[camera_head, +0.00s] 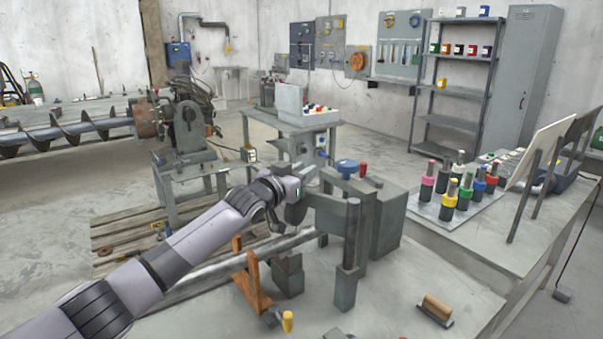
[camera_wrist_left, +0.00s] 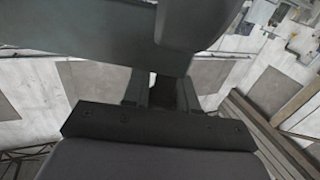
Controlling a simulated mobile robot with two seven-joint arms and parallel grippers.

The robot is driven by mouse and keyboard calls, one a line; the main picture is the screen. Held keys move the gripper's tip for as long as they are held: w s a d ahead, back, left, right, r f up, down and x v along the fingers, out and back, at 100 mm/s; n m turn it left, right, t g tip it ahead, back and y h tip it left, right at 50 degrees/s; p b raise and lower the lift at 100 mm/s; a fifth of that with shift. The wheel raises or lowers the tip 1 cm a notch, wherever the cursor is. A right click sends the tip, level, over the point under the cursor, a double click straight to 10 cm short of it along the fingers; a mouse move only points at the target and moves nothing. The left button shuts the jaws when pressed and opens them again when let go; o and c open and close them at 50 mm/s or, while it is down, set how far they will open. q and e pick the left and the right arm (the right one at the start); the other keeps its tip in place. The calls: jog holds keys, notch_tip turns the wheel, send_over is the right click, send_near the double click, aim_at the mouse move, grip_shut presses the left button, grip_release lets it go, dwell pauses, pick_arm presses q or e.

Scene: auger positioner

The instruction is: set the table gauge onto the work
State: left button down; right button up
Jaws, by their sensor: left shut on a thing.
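My left gripper (camera_head: 300,195) reaches in from the left over the front bench. It is shut on a grey part, which may be the table gauge, but the hand hides most of it. In the left wrist view the fingers (camera_wrist_left: 162,92) close on a narrow dark piece under a large grey-green body (camera_wrist_left: 95,40). A long round metal bar (camera_head: 215,272), possibly the work, lies below my arm, partly hidden by it. I cannot tell whether the held part touches anything. My right gripper is not in view.
A grey upright post (camera_head: 351,235) and a large grey block (camera_head: 378,215) stand close right of the hand. An orange bracket (camera_head: 252,283) stands by the bar. A wooden-handled brush (camera_head: 436,309) lies on the bench. Coloured bottles (camera_head: 448,199) stand at right.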

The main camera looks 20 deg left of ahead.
pick_arm(q)
jog(key=shift+s+d+r+h, duration=0.1)
jog(key=shift+d+h, duration=0.05)
jog(key=shift+d, duration=0.25)
jog(key=shift+s+d+r+h, duration=0.1)
jog(key=shift+d+h, duration=0.05)
jog(key=shift+d, duration=0.25)
jog(key=c, duration=1.2)
grip_release()
jog(key=o, duration=0.3)
jog(key=shift+d+r, duration=0.1)
jog(key=shift+d, duration=0.1)
jog(key=shift+w, duration=0.1)
jog(key=shift+a+r, duration=0.1)
jog(key=shift+a, duration=0.05)
